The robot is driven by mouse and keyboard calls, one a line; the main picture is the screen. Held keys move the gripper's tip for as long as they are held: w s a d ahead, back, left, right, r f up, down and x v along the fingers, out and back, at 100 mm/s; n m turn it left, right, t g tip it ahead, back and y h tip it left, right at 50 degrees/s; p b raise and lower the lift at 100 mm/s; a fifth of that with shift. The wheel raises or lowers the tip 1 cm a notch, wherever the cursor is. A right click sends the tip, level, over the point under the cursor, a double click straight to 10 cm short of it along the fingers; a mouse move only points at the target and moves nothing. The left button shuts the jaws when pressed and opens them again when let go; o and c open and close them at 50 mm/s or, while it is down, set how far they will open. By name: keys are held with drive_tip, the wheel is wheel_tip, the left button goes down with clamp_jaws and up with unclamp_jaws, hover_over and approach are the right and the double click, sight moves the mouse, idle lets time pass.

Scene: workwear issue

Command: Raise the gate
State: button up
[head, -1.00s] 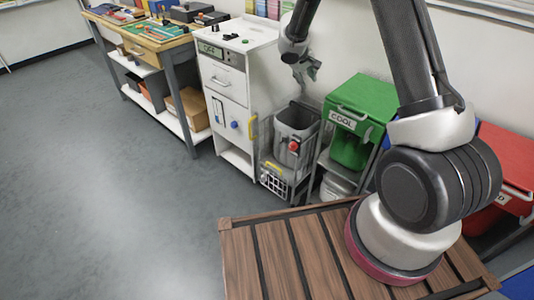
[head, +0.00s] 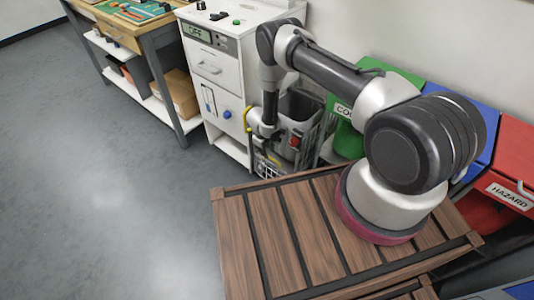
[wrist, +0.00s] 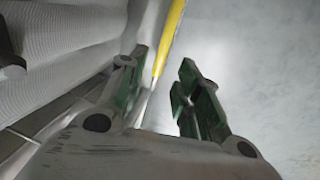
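A yellow bar (wrist: 170,38) runs down into the gap between my fingers in the wrist view. In the head view a yellow upright handle (head: 247,118) stands at the right side of the white cabinet, beside my arm. I cannot tell which part is the gate. The wire cart (head: 262,168) with the grey bin (head: 299,105) is partly hidden behind my arm. My gripper (wrist: 163,65) is open with green-lined fingers, and its fingertips lie on either side of the bar's line. Contact cannot be told. In the head view my gripper (head: 262,138) points down in front of the cart.
The white cabinet (head: 222,75) stands left of the cart and the wooden workbench (head: 125,38) farther left. Green, blue and red (head: 508,165) lidded bins line the wall at right. A slatted wooden surface (head: 270,230) lies under my arm's base. The grey floor at left is clear.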

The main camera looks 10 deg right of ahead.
drive_tip(key=shift+w+d+f, duration=0.15)
drive_tip(key=shift+d+f, duration=0.05)
drive_tip(key=shift+f, duration=0.85)
drive_tip(key=shift+w+d+f, duration=0.1)
drive_tip(key=shift+d+f, duration=0.05)
drive_tip(key=shift+f, duration=0.9)
clamp_jaws()
